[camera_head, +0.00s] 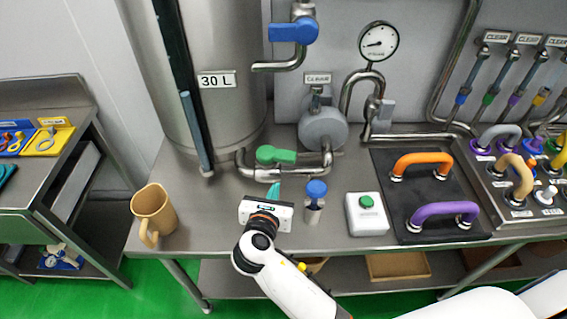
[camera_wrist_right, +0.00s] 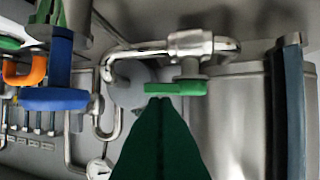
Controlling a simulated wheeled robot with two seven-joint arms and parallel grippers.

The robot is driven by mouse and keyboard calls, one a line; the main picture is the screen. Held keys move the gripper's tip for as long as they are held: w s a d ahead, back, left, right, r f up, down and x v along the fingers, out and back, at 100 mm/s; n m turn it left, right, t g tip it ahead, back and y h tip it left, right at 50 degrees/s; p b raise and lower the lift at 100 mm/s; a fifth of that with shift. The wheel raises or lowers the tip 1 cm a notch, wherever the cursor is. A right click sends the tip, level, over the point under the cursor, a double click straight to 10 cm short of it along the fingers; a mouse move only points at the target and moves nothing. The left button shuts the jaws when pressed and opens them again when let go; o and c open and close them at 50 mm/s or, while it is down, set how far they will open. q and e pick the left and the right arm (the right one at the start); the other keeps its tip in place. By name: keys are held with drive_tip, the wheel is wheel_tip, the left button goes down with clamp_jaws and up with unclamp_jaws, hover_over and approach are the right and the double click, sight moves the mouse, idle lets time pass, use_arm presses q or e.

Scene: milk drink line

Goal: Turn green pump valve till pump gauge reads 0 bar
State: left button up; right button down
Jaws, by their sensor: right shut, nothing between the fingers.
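The green pump valve handle (camera_head: 276,154) lies roughly level across the steel pipe between tank and pump (camera_head: 323,128). It also shows in the right wrist view (camera_wrist_right: 160,88). The pump gauge (camera_head: 379,42) is a round white dial above the pump. Its dark needle points left and slightly down; the numbers are too small to read. My right gripper (camera_head: 274,187) is shut and empty just in front of the handle. In the right wrist view its dark green fingertips (camera_wrist_right: 160,101) end just below the handle; I cannot tell whether they touch. My left gripper is not in view.
A blue-topped post (camera_head: 316,190) stands close right of my gripper. A green-button box (camera_head: 366,214) and a black mat (camera_head: 391,160) with orange and purple handles lie further right. A tan jug (camera_head: 153,213) stands left. A blue valve (camera_head: 294,30) sits above; the tank (camera_head: 215,110) is behind.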

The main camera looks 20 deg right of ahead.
sight(285, 160)
drive_tip(key=x, duration=0.3)
drive_tip(key=p+x, duration=0.1)
drive_tip(key=x, duration=0.2)
drive_tip(key=r+p+x, duration=0.1)
drive_tip(key=x, duration=0.3)
drive_tip(key=shift+w+d, duration=0.1)
drive_tip(key=shift+w, duration=0.05)
